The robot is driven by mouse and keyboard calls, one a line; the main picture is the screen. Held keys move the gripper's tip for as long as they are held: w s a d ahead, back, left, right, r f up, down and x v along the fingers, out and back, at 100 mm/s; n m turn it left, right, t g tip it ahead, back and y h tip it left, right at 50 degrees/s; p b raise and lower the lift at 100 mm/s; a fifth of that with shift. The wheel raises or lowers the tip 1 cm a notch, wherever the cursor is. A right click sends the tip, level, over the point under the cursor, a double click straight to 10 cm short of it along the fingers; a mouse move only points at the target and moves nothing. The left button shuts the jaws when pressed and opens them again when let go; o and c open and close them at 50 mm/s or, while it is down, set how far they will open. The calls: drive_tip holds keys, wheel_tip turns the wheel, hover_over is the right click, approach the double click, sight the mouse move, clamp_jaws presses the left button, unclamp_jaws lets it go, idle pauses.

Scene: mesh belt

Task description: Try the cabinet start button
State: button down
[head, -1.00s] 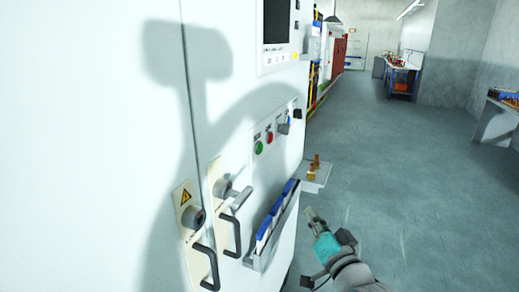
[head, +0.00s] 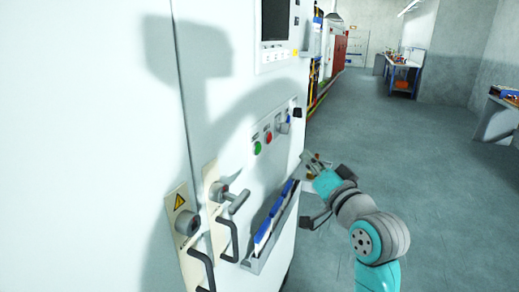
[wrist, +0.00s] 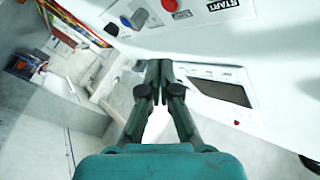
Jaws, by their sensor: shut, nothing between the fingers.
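The white cabinet (head: 225,90) fills the left of the head view. On its control strip are the green button (head: 257,148), a red button (head: 268,137) and a selector switch (head: 284,127). In the wrist view, a START label (wrist: 222,5) shows at the top edge beside the red button (wrist: 170,5); the green button is out of that view. My gripper (head: 314,161) is shut and empty, right of the cabinet's edge and apart from the buttons in the head view. Its closed fingertips (wrist: 154,66) point toward the cabinet front in the wrist view.
Below the strip, a rack of blue folders (head: 270,222) juts out from the cabinet. Two dark handles (head: 234,238) and a grey rotary switch (head: 238,201) also stick out at lower left.

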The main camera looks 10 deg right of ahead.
drive_tip(key=w+a, duration=0.5)
drive_tip(key=a, duration=0.2)
idle(0.4)
drive_tip(key=shift+w+a, duration=0.15)
idle(1.2)
drive_tip(key=shift+w+a, duration=0.2)
drive_tip(key=shift+a, duration=0.05)
drive_tip(key=shift+w+a, duration=0.25)
drive_tip(key=shift+a, duration=0.1)
idle(1.0)
idle(0.4)
drive_tip(key=shift+s+d, duration=0.5)
drive_tip(key=shift+d, duration=0.2)
drive_tip(key=shift+d, duration=0.1)
drive_tip(key=shift+s+d, duration=0.75)
drive_tip(key=shift+d, duration=0.2)
drive_tip(key=shift+s+d, duration=0.75)
drive_tip(key=shift+d, duration=0.2)
